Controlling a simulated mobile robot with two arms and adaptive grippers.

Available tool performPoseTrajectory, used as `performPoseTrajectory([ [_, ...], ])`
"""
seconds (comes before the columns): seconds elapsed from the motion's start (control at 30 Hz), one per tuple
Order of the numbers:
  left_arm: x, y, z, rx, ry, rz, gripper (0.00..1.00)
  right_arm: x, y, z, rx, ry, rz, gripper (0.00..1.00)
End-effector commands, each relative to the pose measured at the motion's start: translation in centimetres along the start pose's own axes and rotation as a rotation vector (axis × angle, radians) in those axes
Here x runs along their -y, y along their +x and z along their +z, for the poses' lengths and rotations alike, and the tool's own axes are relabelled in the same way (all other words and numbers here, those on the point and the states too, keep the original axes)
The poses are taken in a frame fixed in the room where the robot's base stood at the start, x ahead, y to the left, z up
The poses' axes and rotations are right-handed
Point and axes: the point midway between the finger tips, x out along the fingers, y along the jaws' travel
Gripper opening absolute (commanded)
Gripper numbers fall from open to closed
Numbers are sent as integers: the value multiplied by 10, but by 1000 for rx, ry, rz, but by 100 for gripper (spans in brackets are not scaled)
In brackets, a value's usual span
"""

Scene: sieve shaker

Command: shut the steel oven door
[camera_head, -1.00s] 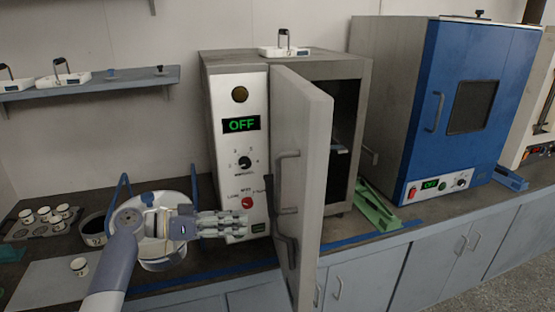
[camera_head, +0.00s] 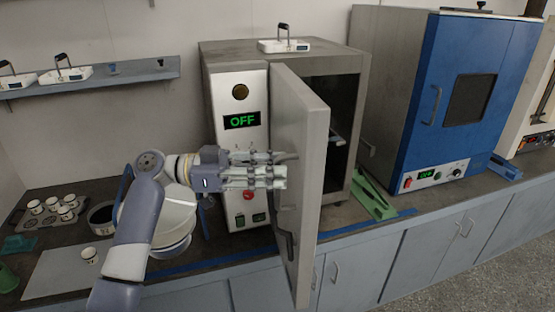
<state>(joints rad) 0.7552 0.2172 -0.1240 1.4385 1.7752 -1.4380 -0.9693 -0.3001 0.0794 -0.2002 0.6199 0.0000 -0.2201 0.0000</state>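The steel oven (camera_head: 241,84) stands on the bench, with a display reading OFF. Its door (camera_head: 305,135) stands wide open, swung out toward me, and the dark chamber (camera_head: 343,110) shows behind its edge. The door's handle (camera_head: 289,222) is on the face turned left, partly hidden by my gripper. My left gripper (camera_head: 284,170) points right in front of the control panel. Its fingertips are at the upper part of the handle in the picture; I cannot tell whether they touch it or how far apart they are. My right gripper is not in view.
A blue oven (camera_head: 422,100) stands to the right, with a green rack (camera_head: 373,200) on the bench between. Cups (camera_head: 68,213) stand at far left.

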Motion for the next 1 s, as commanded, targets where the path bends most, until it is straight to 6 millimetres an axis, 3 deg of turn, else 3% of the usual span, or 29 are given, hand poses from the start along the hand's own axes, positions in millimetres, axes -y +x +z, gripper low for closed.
performPoseTrajectory([
  [0.13, 0, 11, 0, 0, -1, -1, 31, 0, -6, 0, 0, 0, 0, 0],
  [0.43, 0, 13, 1, 1, -1, -1, 31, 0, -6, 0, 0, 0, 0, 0],
  [0.57, 0, 12, 1, 1, -1, -1, 2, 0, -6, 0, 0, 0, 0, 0],
  [0.87, 0, 15, 1, -1, 2, -6, 0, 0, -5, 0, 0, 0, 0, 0],
  [1.0, 0, 26, 0, -5, 5, -37, 0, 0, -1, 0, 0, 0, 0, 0],
])
